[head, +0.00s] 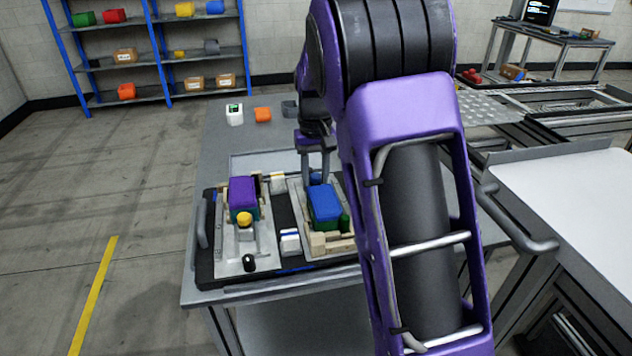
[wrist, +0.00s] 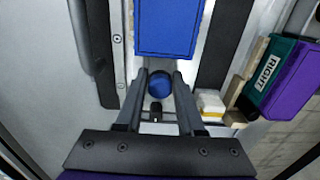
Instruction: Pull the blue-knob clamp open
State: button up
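The blue knob (head: 316,178) of the clamp sits at the far end of the right-hand fixture, behind a blue-topped green block (head: 325,203). In the wrist view the round blue knob (wrist: 160,85) lies between the two fingers of my gripper (wrist: 160,77), with a dark stem below it. The fingers stand apart, one on each side of the knob; I cannot tell whether they touch it. In the head view my gripper (head: 316,173) points down at the knob. The blue block (wrist: 168,25) is just beyond the fingertips in the wrist view.
A purple-and-teal block (head: 243,197) sits in the left fixture, with a yellow knob (head: 244,219) in front. White blocks (head: 290,240) stand between the fixtures. An orange part (head: 263,114) and a white box (head: 234,114) stand at the table's back. A handle (head: 200,222) rises at the left edge.

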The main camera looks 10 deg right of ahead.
grip_shut()
jog(key=shift+w+r, duration=0.1)
jog(key=shift+w+p, duration=0.15)
jog(key=shift+p, duration=0.15)
jog(key=shift+w+p, duration=0.85)
jog(key=shift+w, duration=0.25)
jog(key=o, duration=0.6)
grip_release()
jog(key=shift+c, duration=0.2)
notch_tip(320, 180, up, 8)
jog(key=p, duration=0.6)
